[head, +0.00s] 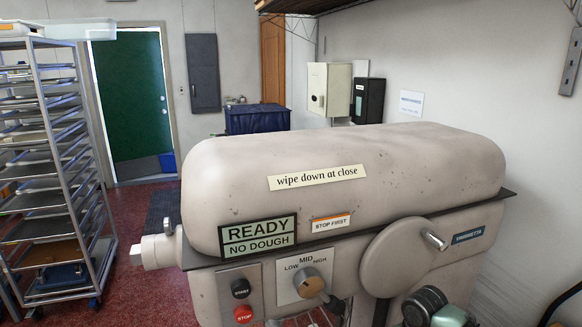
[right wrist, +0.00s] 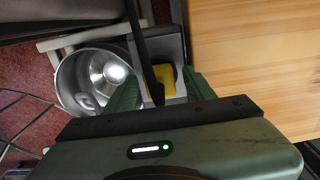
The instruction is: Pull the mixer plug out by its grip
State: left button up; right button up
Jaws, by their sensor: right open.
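The mixer (head: 340,190) is a large beige machine filling the middle and right of the head view. My right gripper (right wrist: 160,76) shows in the right wrist view with its two green fingers apart. A yellow piece (right wrist: 165,80) lies between and beyond the fingers, against a grey block. A black bar or cable (right wrist: 142,50) runs down in front of it, between the fingers. I cannot tell for sure whether the yellow piece is the plug's grip, or whether a finger touches it. My left gripper is not in view.
A steel bowl (right wrist: 92,78) is left of the fingers in the right wrist view. A wooden top (right wrist: 260,60) fills the right side. In the head view, a tray rack (head: 50,165) stands at the left, with red floor (head: 125,225) between it and the mixer.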

dwell(0.7)
jog(key=shift+p, duration=0.4)
jog(key=shift+p, duration=0.3)
dwell(0.3)
grip_shut()
dwell(0.3)
jog(key=shift+r+p, duration=3)
jog(key=shift+p, duration=0.2)
